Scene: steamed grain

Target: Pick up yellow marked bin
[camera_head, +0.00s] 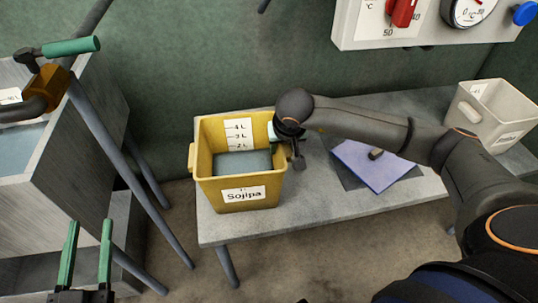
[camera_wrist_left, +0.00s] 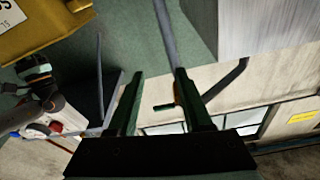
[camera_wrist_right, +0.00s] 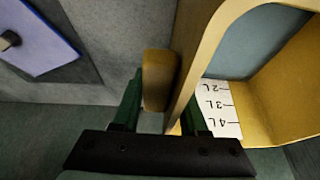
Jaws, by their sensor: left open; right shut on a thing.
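The yellow bin (camera_head: 272,194), labelled "Sojipa" with a level scale inside, stands upright on the grey bench and holds greyish-blue contents. My right gripper (camera_head: 292,148) is at its right side. In the right wrist view my right gripper (camera_wrist_right: 160,100) is shut on the bin's side handle (camera_wrist_right: 158,75), with the bin wall beside it. My left gripper (camera_head: 86,250) is open and empty at the lower left, well apart from the bin. In the left wrist view the open fingers (camera_wrist_left: 160,95) have nothing between them, and part of the bin (camera_wrist_left: 40,25) shows at the top left.
The grey bench (camera_head: 330,222) also bears a purple board (camera_head: 370,168) on a dark sheet and a whitish bin (camera_head: 495,115) at the right. A grey tank (camera_head: 62,165) with a green-handled valve (camera_head: 70,47) stands at the left. A gauge panel (camera_head: 430,25) hangs on the wall.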

